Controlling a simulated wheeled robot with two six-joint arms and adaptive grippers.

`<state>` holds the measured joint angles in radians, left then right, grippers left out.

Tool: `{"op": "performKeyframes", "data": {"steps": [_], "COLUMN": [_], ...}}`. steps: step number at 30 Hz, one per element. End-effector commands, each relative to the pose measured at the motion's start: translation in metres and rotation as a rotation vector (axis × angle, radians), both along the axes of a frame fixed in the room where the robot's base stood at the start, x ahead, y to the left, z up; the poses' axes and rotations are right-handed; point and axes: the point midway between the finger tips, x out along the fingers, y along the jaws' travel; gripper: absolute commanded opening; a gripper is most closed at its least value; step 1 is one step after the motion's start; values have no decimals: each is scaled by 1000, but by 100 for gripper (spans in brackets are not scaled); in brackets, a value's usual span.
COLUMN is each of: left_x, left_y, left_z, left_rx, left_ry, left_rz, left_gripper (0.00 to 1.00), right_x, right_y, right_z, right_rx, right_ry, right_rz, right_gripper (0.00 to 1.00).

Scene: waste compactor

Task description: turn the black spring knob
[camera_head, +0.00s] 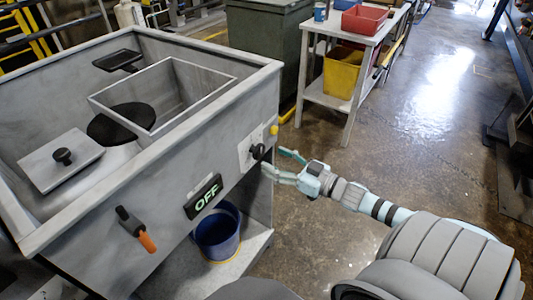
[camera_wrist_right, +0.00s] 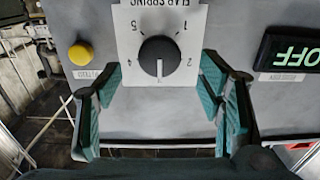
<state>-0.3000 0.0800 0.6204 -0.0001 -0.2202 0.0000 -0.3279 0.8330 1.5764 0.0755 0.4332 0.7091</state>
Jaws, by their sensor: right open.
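The black spring knob (camera_head: 258,151) is on a white plate on the front of the grey compactor. In the right wrist view the knob (camera_wrist_right: 159,56) shows up close, upside down, under the lettering "FLAP SPRING". Its white mark points down in that picture, between the numbers 2 and 4. My right gripper (camera_head: 275,161) is open in front of the plate. In the wrist view its teal fingers (camera_wrist_right: 160,85) stand left and right of the knob, with gaps on both sides, apparently not touching it. My left gripper is not in view.
A yellow button (camera_head: 274,130) sits beside the plate, and a lit OFF display (camera_head: 203,196) is on its other side. An orange-tipped lever (camera_head: 136,229) is farther left. A blue bucket (camera_head: 217,237) stands below. The floor to the right is clear.

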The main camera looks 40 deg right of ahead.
Motion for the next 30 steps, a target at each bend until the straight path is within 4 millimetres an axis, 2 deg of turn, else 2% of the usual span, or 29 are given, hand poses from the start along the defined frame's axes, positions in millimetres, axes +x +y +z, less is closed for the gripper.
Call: {"op": "performKeyframes", "data": {"steps": [1,6,16,25,30], "left_x": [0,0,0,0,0], "left_y": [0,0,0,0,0], "left_z": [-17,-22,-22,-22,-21], "left_rx": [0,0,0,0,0], "left_ry": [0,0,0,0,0], "left_rz": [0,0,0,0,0], "left_gripper": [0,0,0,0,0], "right_x": [12,34,39,39,39], "right_y": [3,10,11,11,11], "right_z": [-7,-3,-1,-1,-1], "right_rx": [-1,0,-1,-1,-6], "right_ry": [-8,-2,1,1,-1], "right_rz": [-2,-2,-3,-3,-3], "right_gripper": [62,62,62,15,14]}}
